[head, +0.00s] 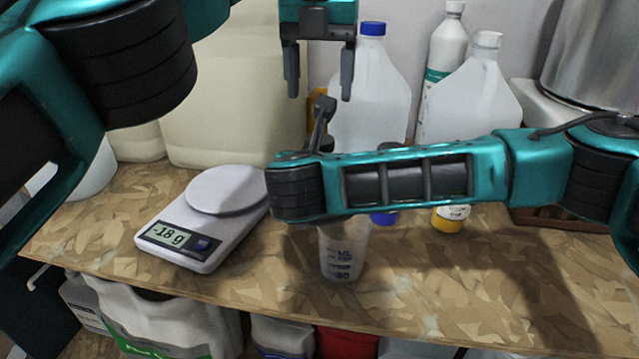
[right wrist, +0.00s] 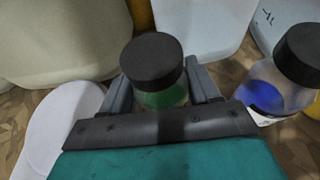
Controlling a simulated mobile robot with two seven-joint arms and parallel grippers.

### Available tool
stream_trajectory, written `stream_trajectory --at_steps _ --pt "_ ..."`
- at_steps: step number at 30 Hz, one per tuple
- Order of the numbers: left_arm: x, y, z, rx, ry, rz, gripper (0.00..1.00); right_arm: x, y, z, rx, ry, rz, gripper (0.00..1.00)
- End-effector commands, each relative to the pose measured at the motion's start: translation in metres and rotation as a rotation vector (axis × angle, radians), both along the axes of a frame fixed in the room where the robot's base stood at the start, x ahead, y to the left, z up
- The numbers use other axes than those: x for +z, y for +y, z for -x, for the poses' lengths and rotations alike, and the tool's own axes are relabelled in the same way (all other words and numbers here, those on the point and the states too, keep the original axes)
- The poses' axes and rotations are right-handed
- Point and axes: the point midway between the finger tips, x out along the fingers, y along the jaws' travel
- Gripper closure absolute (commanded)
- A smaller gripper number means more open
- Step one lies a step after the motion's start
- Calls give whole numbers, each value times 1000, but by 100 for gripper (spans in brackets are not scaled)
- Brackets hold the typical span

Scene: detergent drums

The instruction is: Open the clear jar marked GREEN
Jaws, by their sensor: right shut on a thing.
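In the right wrist view, a clear jar with green contents (right wrist: 165,97) and a black lid (right wrist: 151,60) stands between the fingers of my right gripper (right wrist: 158,80), which is shut on its body below the lid. The lid is on the jar. I cannot read any marking. My left gripper (head: 318,75) hangs above, fingers pointing down, open and empty, apart from the jar.
A jar with blue contents (right wrist: 262,97) and black lid stands right of the held jar. A scale (head: 205,220) reading -18 g is at left, a measuring cup (head: 343,255) in front. A yellow-based container (head: 450,220) and white jugs (head: 375,85) stand behind. The counter's front right is clear.

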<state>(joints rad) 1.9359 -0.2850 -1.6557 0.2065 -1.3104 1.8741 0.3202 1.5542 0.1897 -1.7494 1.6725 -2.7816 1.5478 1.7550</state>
Motion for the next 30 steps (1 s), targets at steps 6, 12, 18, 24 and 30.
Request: stream_trajectory --at_steps 6,12,18,24,30 --pt "0 0 0 -31 0 0 31 0 0 0 0 1 0 100" --pt "0 0 0 -264 0 1 31 0 0 0 0 1 0 100" --pt "0 -1 0 -636 0 0 31 0 0 0 0 1 0 100" --pt "0 -1 0 -1016 0 -1 31 0 0 0 0 1 0 100" --pt "0 -1 0 -1396 0 -2 31 0 0 0 0 1 0 100"
